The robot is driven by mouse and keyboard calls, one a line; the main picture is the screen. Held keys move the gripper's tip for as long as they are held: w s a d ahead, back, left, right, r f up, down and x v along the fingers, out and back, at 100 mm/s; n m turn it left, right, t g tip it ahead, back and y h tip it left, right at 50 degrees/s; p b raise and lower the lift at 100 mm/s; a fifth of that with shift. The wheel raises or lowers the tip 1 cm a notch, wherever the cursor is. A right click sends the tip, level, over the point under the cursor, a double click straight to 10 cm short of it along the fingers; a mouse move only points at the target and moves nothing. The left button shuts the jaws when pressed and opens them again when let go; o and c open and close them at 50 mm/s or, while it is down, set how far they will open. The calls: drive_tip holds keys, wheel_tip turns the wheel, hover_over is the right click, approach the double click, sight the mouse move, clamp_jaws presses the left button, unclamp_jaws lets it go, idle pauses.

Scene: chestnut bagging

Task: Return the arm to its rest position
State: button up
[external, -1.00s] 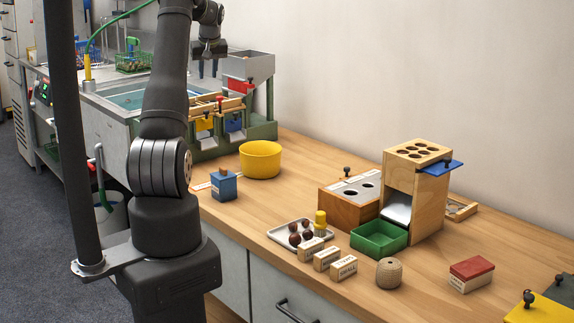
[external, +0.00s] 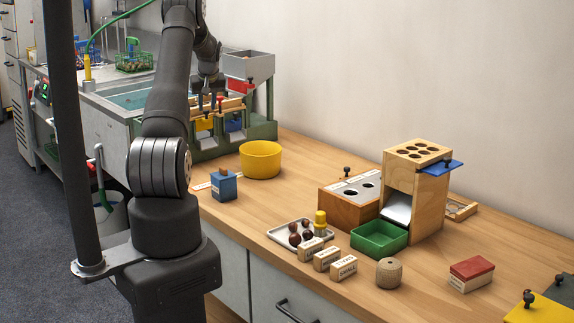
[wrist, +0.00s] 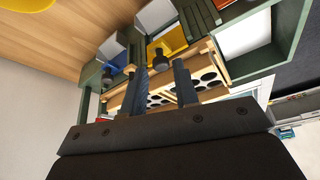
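My gripper (external: 207,103) hangs at the end of my arm, in front of the green sorting stand (external: 262,131) with its grey hopper (external: 248,66). In the wrist view my gripper (wrist: 166,72) shows two dark fingers with a clear gap between them. Nothing is held in the gap. Behind the fingers is a wooden frame with a white panel of dark round holes (wrist: 208,76). In the external view the fingertips overlap the stand's wooden frame, and I cannot tell whether they touch it.
A yellow bowl (external: 261,160) and a blue block (external: 223,186) stand by the stand. Further right are a white tray (external: 283,238), a green bin (external: 379,239), a wooden dispenser (external: 431,200) and a red-topped block (external: 472,273). A sink (external: 128,99) lies behind my arm.

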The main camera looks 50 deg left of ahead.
drive_tip(key=s+d+r+m, duration=0.2)
drive_tip(key=d+r+m, duration=0.2)
drive_tip(key=r, duration=0.7)
drive_tip(key=s+d+r+m, duration=0.3)
drive_tip(key=d+r+m, duration=0.1)
drive_tip(key=r+m, duration=0.5)
drive_tip(key=shift+d+r+t, duration=0.2)
drive_tip(key=shift+r+t, duration=0.1)
drive_tip(key=shift+r, duration=0.6)
drive_tip(key=shift+s, duration=0.1)
drive_tip(key=o, duration=0.3)
drive_tip(key=shift+s, duration=0.2)
drive_tip(key=o, duration=1.3)
drive_tip(key=shift+m, duration=0.4)
drive_tip(key=s, duration=0.8)
drive_tip(key=s+r, duration=0.1)
drive_tip(key=s, duration=0.2)
drive_tip(key=shift+s+d, duration=0.15)
drive_tip(key=shift+s, duration=0.25)
drive_tip(key=x, duration=1)
drive_tip(key=shift+s+d+f, duration=0.15)
drive_tip(key=shift+s, duration=0.1)
